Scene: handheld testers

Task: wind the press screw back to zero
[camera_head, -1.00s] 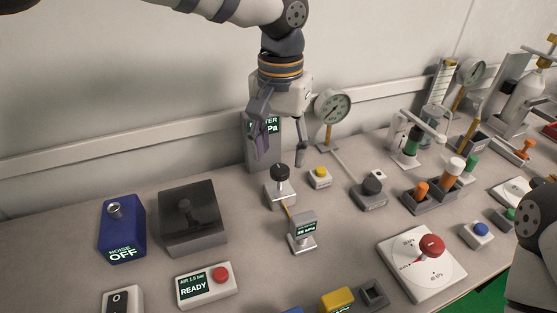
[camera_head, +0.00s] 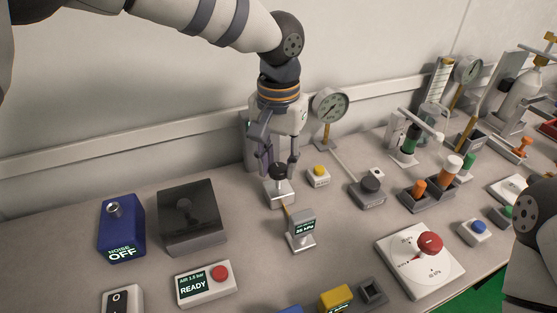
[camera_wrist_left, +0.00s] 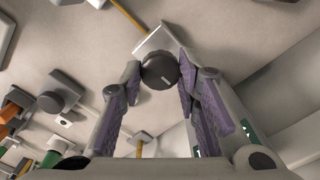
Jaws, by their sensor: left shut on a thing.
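A black round knob (camera_head: 280,171) stands on a small white block (camera_head: 279,194) near the back of the bench. My left gripper (camera_head: 279,165) comes down over it from above, with one finger on each side. In the left wrist view the knob (camera_wrist_left: 160,72) sits between the purple-padded fingers, and a short white mark shows on its top. My left gripper is shut on this knob. A small kPa display (camera_head: 301,228) stands in front of the block, joined by a thin yellowish line; its digits are hard to read. My right gripper is out of view.
A round gauge (camera_head: 329,105) stands behind the left gripper at the right. A yellow-button box (camera_head: 319,177) and a grey knob box (camera_head: 369,188) are close by on the right. A dark box (camera_head: 190,218) is on the left. A red-knob dial plate (camera_head: 421,266) lies at the front right.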

